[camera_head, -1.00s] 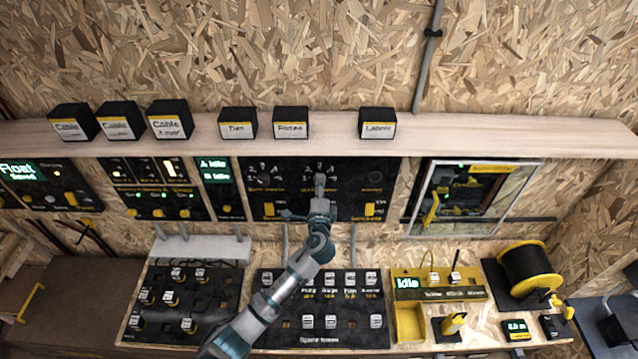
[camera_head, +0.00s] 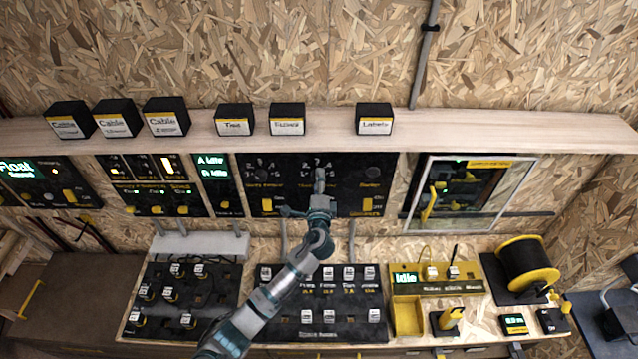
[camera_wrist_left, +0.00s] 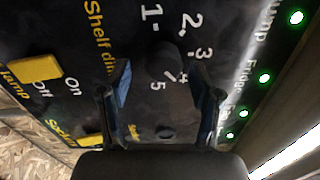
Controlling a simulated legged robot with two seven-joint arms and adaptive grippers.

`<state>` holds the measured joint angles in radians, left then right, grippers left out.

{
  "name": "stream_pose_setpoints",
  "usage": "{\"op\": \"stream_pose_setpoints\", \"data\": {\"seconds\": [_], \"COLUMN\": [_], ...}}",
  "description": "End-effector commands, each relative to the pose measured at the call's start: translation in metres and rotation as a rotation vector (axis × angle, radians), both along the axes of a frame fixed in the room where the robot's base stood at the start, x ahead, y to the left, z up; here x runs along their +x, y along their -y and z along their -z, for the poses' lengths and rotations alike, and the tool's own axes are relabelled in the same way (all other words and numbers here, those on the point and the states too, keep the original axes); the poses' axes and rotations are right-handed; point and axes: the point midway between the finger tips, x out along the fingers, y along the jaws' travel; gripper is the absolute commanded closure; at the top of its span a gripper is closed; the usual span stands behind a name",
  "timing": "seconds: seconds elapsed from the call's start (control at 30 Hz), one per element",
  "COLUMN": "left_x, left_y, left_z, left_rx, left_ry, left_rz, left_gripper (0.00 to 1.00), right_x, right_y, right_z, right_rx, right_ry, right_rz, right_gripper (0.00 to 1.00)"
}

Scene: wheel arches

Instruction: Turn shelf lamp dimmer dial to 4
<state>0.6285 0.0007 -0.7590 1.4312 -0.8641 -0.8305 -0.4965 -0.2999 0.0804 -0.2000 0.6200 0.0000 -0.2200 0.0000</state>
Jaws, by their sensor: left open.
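The shelf lamp dimmer dial (camera_wrist_left: 166,58) is a dark round knob on a black panel (camera_head: 282,168), ringed by the numbers 1 to 5 in the left wrist view. Its label, "Shelf di…", is partly hidden by a finger. I cannot tell exactly where the knob points. My left gripper (camera_wrist_left: 164,84) is open, with one blue-padded finger on each side of the dial; contact cannot be made out. In the head view my left gripper (camera_head: 319,184) is in front of the panel and hides the dial. My right gripper is not in view.
A yellow On/Off switch (camera_wrist_left: 36,69) and several green lights (camera_wrist_left: 264,78) flank the dial. A wooden shelf (camera_head: 330,146) with labelled black boxes juts out above the panel. A framed glass-like door (camera_head: 470,195) is to the right. Button boards (camera_head: 345,333) lie below.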

Motion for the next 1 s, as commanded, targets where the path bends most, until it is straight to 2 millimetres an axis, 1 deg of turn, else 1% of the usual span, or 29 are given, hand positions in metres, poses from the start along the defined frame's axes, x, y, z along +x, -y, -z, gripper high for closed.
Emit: {"op": "stream_pose_setpoints", "data": {"seconds": [0.07, 0.17, 0.27, 0.5, 0.63, 0.7, 0.8, 1.0], "left_x": [-0.002, -0.010, -0.028, -0.082, -0.103, -0.110, -0.116, -0.118], "left_y": [0.000, 0.000, 0.000, 0.001, 0.002, 0.002, 0.002, 0.002], "left_z": [0.000, 0.000, 0.001, 0.004, 0.005, 0.005, 0.005, 0.005], "left_rx": [0.000, 0.000, -0.002, -0.001, 0.001, 0.001, 0.002, 0.002], "left_ry": [0.001, 0.001, 0.000, -0.002, -0.003, -0.003, -0.004, -0.002], "left_rz": [0.000, 0.000, 0.002, 0.002, 0.002, 0.002, 0.001, 0.001], "left_gripper": [0.36, 0.36, 0.36, 0.36, 0.36, 0.36, 0.36, 0.36], "right_x": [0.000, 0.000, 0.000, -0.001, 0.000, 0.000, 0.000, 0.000], "right_y": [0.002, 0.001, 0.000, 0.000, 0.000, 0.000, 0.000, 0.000], "right_z": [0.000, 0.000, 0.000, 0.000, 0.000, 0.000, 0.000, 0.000], "right_rx": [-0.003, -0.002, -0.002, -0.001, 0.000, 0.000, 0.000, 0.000], "right_ry": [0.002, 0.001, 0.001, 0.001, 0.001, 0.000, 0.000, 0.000], "right_rz": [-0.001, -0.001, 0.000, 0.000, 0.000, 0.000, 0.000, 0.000], "right_gripper": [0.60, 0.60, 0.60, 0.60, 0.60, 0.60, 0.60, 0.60]}}
